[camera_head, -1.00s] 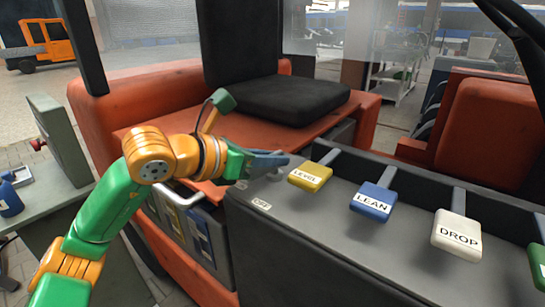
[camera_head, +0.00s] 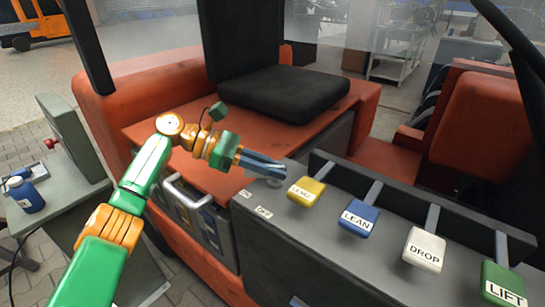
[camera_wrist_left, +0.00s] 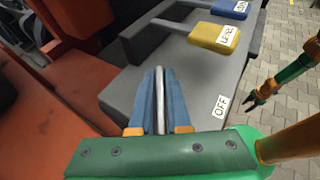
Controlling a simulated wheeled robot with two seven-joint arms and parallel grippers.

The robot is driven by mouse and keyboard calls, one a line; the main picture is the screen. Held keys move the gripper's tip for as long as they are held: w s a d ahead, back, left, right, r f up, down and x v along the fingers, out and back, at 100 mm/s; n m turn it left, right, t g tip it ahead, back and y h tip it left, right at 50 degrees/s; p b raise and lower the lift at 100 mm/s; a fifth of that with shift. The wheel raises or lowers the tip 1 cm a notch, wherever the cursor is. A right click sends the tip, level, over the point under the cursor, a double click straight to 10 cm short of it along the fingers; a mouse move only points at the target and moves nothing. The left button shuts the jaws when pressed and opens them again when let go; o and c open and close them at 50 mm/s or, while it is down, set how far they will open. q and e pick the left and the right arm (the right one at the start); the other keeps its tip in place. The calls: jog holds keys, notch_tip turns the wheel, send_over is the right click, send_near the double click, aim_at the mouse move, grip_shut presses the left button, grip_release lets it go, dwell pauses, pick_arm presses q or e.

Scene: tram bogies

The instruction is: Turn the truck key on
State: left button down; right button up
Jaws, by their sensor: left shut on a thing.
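My left gripper (camera_head: 272,167) is at the near left corner of the grey control console (camera_head: 330,245). In the left wrist view its blue fingers (camera_wrist_left: 160,95) are closed on a thin, pale metallic piece, the truck key (camera_wrist_left: 160,105). The fingers hide much of the key. A round grey part (camera_head: 275,182) shows on the console just below the fingertips. A white OFF label (camera_head: 263,212) lies on the console, with another small label (camera_head: 246,194) beside it. My right gripper (camera_wrist_left: 262,93) shows small and dark at the right of the left wrist view, away from the key.
Yellow LEVEL (camera_head: 306,190), blue LEAN (camera_head: 358,217), white DROP (camera_head: 424,250) and green LIFT (camera_head: 502,290) levers line the console. A black seat (camera_head: 283,93) stands behind on the orange truck body (camera_head: 150,130). A grey stand with a blue bottle (camera_head: 27,196) is at left.

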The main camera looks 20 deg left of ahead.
pick_arm(q)
jog(key=shift+m+g+p, duration=0.3)
jog(key=shift+m+g, duration=0.1)
dwell(0.3)
jog(key=c, duration=0.9)
grip_release()
